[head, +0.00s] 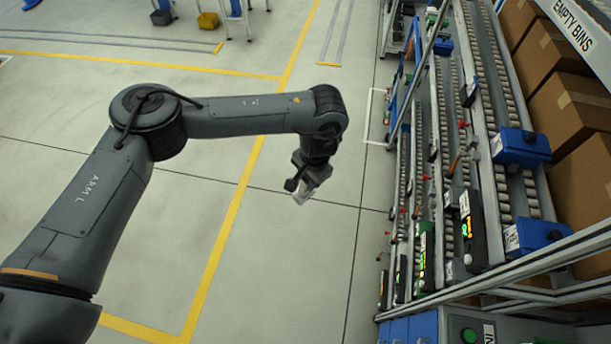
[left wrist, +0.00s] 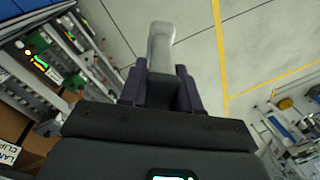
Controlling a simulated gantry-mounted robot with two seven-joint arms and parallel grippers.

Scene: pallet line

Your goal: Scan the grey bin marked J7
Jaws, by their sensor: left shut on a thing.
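My left gripper (head: 306,183) hangs over open floor, left of the flow rack. It is shut on a pale grey thing (head: 302,196), which could be a hand scanner; its working face is not clear. In the left wrist view, the pale grey thing (left wrist: 160,45) stands out between the two dark fingers (left wrist: 160,82). I cannot make out a grey bin marked J7 in either view. My right gripper is out of view.
The roller rack (head: 470,130) fills the right side, with lit displays (head: 472,228) along its front. Blue bins (head: 521,147) (head: 535,236) sit on it. Brown cartons (head: 575,110) stand behind, under an EMPTY BINS sign (head: 573,25). The yellow-lined floor (head: 300,260) is clear.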

